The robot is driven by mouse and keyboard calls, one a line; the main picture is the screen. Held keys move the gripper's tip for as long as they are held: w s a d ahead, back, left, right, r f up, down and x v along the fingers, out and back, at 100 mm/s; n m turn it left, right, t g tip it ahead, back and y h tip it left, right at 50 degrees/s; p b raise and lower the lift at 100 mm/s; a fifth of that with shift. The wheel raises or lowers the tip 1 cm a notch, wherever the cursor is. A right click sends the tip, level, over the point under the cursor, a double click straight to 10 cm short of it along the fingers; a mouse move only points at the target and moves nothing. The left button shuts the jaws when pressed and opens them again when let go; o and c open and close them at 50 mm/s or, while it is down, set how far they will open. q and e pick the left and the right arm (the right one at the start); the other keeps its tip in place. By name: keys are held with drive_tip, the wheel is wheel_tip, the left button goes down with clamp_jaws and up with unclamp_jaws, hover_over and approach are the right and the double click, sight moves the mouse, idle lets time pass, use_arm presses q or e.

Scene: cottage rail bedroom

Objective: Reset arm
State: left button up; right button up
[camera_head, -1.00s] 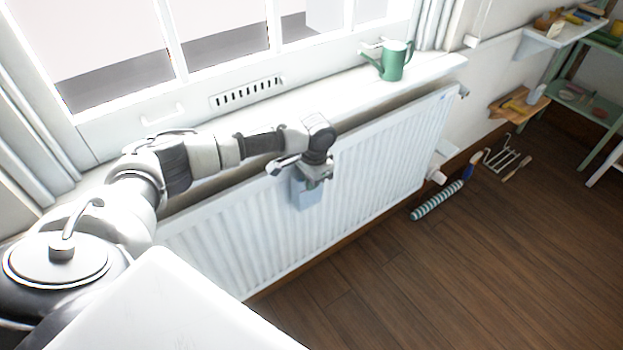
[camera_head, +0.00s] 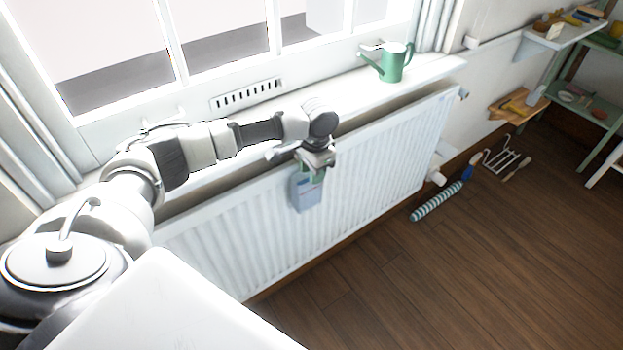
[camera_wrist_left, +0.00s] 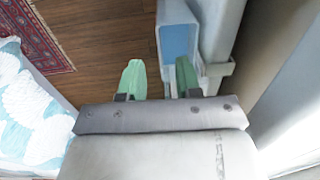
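My left gripper (camera_head: 314,172) is at the radiator, over the top of a small blue container (camera_head: 307,196) that hangs on the radiator's front. In the left wrist view, its two green fingertips (camera_wrist_left: 160,78) are spread apart, with nothing clamped between them. In that view the open blue container (camera_wrist_left: 178,40) lies just beyond the fingers. The right-hand finger overlaps its near end, and the left-hand finger is outside it. I cannot tell whether a finger touches it. My right gripper is not in view.
The white radiator (camera_head: 385,155) runs under the windowsill (camera_head: 345,92), where a green watering can (camera_head: 393,62) stands. A striped roll (camera_head: 437,201) and a wire rack (camera_head: 502,156) lie on the wooden floor. Shelves (camera_head: 590,95) stand at the right. The floor in front is clear.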

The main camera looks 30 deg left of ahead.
use_arm(q)
wheel_tip(320, 180, up, 6)
drive_tip(key=s+d+f+m+t+h, duration=0.1)
drive_tip(key=s+d+f, duration=0.45)
drive_tip(key=d, duration=0.25)
drive_tip(key=s+d+f+m+h, duration=0.2)
drive_tip(key=s+d+f, duration=0.35)
drive_tip(key=d, duration=0.25)
drive_tip(key=s+a+n+t+y, duration=0.1)
drive_tip(key=s+a+n, duration=0.2)
drive_tip(key=s, duration=0.6)
drive_tip(key=s+a+n+t+y, duration=0.1)
drive_tip(key=s+a+n+t, duration=0.15)
drive_tip(key=s, duration=0.75)
wheel_tip(320, 180, down, 23)
drive_tip(key=g+p, duration=0.2)
drive_tip(key=p, duration=0.1)
drive_tip(key=s+a+f+g+p, duration=0.1)
drive_tip(key=s+a+f+p, duration=0.1)
drive_tip(key=s+f, duration=1.1)
drive_tip(key=s, duration=0.3)
drive_tip(key=shift+s+a+f, duration=0.2)
drive_tip(key=shift+s+a, duration=0.1)
